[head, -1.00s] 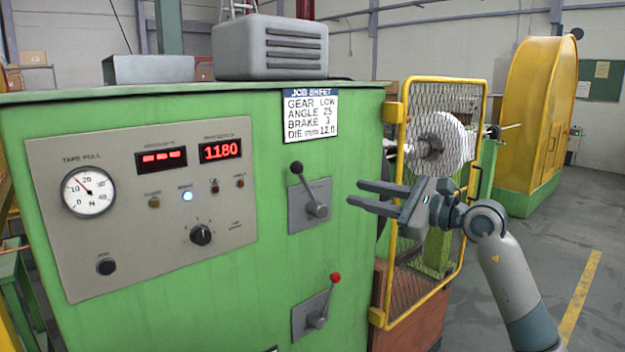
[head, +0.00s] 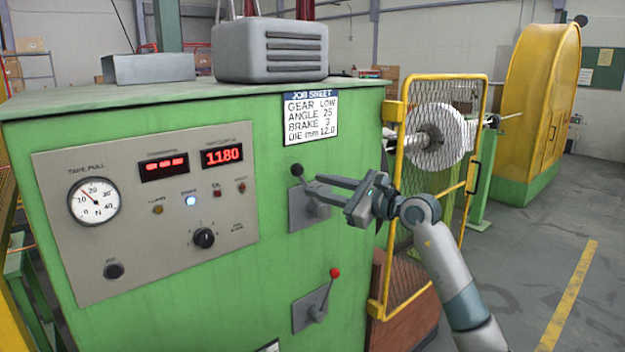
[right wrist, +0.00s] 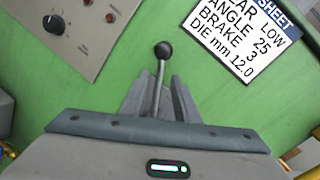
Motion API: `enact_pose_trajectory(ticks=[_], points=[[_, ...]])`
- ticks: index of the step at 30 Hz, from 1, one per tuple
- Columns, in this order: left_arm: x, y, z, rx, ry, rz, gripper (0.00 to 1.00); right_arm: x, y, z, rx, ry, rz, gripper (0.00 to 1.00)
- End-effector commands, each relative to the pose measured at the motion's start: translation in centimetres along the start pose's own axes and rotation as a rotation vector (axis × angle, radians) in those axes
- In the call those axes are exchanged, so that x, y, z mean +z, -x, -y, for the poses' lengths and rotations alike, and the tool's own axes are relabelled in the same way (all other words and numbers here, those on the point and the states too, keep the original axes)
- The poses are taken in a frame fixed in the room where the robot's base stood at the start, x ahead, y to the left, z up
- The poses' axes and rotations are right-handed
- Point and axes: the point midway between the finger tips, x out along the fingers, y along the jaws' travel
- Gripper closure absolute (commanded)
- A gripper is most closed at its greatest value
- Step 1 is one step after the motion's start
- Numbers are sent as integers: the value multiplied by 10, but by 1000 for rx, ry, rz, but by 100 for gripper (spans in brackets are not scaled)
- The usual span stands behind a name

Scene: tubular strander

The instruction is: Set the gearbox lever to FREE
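A lever with a black ball knob (head: 297,170) sits on a grey plate on the green cabinet's front, tilted up and to the left in the head view. No label on it is readable. My right gripper (head: 311,183) is open, its two fingers reaching in from the right at this lever. In the right wrist view the lever's rod (right wrist: 159,85) stands between the open fingers (right wrist: 158,90), with the knob beyond the fingertips. Whether a finger touches the rod cannot be told. My left gripper is not in view.
A second lever with a red knob (head: 334,272) is lower on the cabinet. A job sheet (head: 310,117) reads GEAR LOW. A control panel (head: 140,262) is to the left. A yellow mesh guard (head: 400,270) stands right of the cabinet, close behind my right arm.

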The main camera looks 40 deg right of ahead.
Motion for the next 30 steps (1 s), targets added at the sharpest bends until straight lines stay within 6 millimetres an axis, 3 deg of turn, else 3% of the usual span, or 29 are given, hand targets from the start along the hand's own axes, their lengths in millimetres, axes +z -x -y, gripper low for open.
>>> enact_pose_trajectory(ticks=[7, 19, 23, 30], points=[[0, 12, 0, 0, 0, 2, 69, 1, -25, 1, 0, -2, 0, 72], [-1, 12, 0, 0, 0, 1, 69, 0, -30, 0, 0, 1, -1, 72], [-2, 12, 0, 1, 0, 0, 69, 0, -30, 0, 0, 1, -1, 100], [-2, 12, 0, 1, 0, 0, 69, -1, -29, 0, 0, -2, 0, 100]])
